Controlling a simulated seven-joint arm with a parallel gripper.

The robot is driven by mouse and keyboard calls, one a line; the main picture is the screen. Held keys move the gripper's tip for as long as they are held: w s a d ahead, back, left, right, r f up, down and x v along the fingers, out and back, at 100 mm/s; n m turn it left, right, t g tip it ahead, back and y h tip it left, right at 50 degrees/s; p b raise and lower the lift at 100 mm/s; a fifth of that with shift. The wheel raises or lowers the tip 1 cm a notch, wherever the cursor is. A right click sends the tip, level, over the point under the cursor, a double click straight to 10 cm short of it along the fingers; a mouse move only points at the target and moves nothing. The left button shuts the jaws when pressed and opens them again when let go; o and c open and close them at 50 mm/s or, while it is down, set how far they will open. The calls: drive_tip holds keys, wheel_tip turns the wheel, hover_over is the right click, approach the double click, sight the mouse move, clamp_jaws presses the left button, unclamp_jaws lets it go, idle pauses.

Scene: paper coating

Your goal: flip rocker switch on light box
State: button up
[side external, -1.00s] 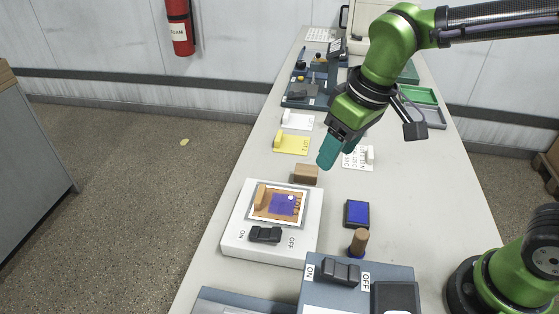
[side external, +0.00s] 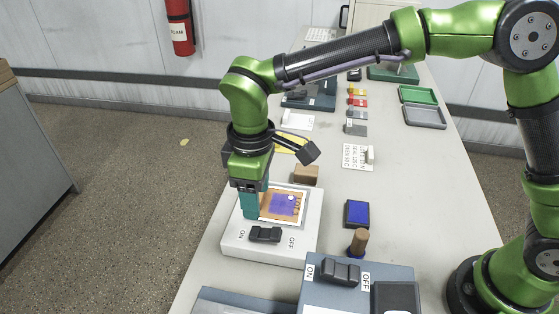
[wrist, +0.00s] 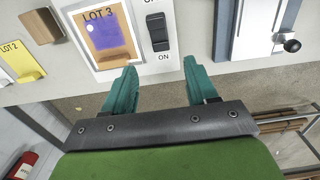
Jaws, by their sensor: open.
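The white light box (side external: 262,249) sits on the table with a lit sheet (side external: 283,205) on top, orange-brown with a purple patch. Its black rocker switch (side external: 265,234) lies on the near part of the top, between the ON and OFF labels. In the wrist view the rocker switch (wrist: 158,32) stands just ahead of the gap between my fingertips, with the ON label at its near end. My gripper (side external: 250,214) points down over the left edge of the box, beside the sheet. In the wrist view my gripper (wrist: 160,64) has its teal fingers apart, with nothing between them.
A grey-blue box with another black rocker (side external: 341,272) stands in front at the right. A blue ink pad (side external: 357,213) and a wooden-handled stamp (side external: 359,242) lie right of the light box. A brown block (side external: 306,174) sits behind it.

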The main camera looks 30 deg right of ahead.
sight(261, 232)
wheel_tip(261, 232, down, 10)
drive_tip(key=shift+f, duration=0.1)
idle(0.4)
drive_tip(key=c, duration=1.1)
drive_tip(key=shift+o, duration=0.2)
drive_tip(key=shift+s+d+r+t+y, duration=0.15)
drive_tip(key=shift+s+d+t+y, duration=0.1)
drive_tip(key=shift+t+y, duration=0.6)
drive_tip(key=shift+s+d+r+t+y, duration=0.1)
drive_tip(key=shift+s+d+t+y, duration=0.1)
drive_tip(key=shift+t+y, duration=0.65)
drive_tip(key=o, duration=1.1)
drive_tip(key=shift+c, duration=0.2)
drive_tip(key=shift+r, duration=0.15)
